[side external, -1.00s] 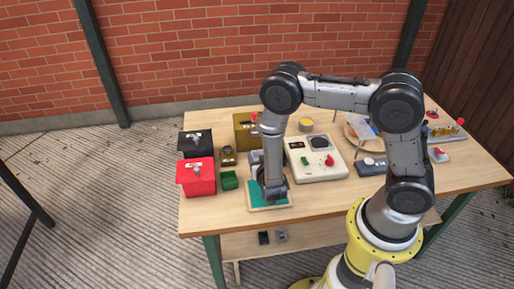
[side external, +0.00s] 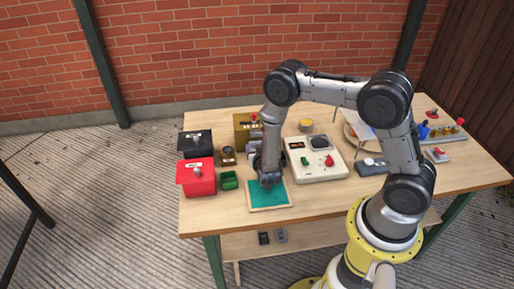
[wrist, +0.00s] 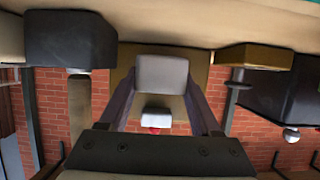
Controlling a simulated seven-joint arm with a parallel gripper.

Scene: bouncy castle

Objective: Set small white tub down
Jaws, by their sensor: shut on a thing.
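The small white tub (wrist: 162,73) shows in the wrist view as a pale, rounded block between my two fingers. My gripper (side external: 256,156) is shut on it. The wrist picture is upside down, with the table top along its upper edge, and the fingers point level toward the brick wall. The tub appears at or close to table height; I cannot tell whether it touches the table. In the side view my wrist and fingers hide the tub. My gripper is just behind the teal mat (side external: 270,197), in front of the olive box (side external: 241,130).
A red box (side external: 195,182), a black box (side external: 196,149) and a small green box (side external: 229,181) stand to the left. A brown item (side external: 227,157) is close beside the gripper. A cream panel (side external: 318,172) with knobs lies to the right. The teal mat is bare.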

